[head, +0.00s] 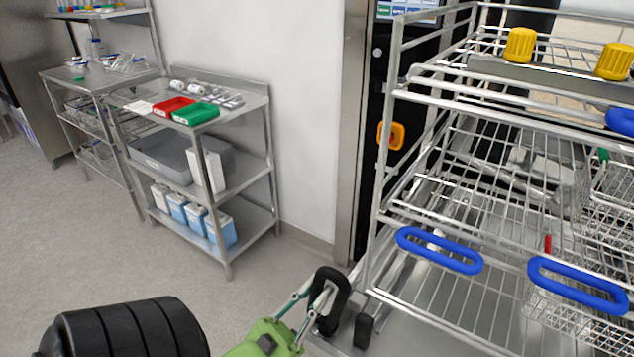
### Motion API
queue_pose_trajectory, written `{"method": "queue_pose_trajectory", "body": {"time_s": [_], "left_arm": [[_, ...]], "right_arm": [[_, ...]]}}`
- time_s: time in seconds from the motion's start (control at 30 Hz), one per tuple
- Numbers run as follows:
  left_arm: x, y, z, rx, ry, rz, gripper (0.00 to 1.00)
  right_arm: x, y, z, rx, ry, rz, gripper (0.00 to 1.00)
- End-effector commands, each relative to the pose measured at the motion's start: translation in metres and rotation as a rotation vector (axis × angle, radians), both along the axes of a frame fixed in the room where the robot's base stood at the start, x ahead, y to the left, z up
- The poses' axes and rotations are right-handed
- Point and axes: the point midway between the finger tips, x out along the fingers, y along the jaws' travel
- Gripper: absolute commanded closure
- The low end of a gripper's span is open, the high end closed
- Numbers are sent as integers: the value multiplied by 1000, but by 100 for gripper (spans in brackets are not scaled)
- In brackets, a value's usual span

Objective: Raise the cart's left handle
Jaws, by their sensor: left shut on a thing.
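The cart (400,330) is a low steel frame at the lower right, under a tall wire rack. Its left handle (332,281) appears as a black, upright curved loop at the cart's near left corner. My left gripper (322,301), with a green body and pale thin fingers, reaches in from the bottom and is shut on this handle. The fingers partly cover the handle's lower part, so the exact contact is hard to see. A short black block (363,331) stands just right of the handle. My right gripper is out of view.
The wire rack (373,235) has two blue handles (438,250) (578,285) on its lower front and yellow knobs (520,45) on top. A black washer front (372,130) stands behind. A steel shelf table (262,100) is at the left. The grey floor (110,250) between is clear.

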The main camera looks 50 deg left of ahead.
Motion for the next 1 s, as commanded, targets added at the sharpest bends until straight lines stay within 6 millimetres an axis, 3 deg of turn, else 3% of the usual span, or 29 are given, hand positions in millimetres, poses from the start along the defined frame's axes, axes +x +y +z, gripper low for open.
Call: {"method": "queue_pose_trajectory", "body": {"time_s": [0.4, 0.43, 0.5, 0.83, 1.0], "left_arm": [[-1, 1, -2, -13, 1, 1, 100], [-1, 1, -2, -13, 1, 1, 83], [-1, 1, -2, -13, 1, 1, 68], [-1, 1, -2, -10, 0, 0, 68], [-12, 2, -13, -10, 4, 1, 68]], "right_arm": [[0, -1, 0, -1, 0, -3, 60], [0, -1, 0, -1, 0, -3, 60], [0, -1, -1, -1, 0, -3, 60], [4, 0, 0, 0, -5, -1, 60], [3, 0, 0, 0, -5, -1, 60]]}}
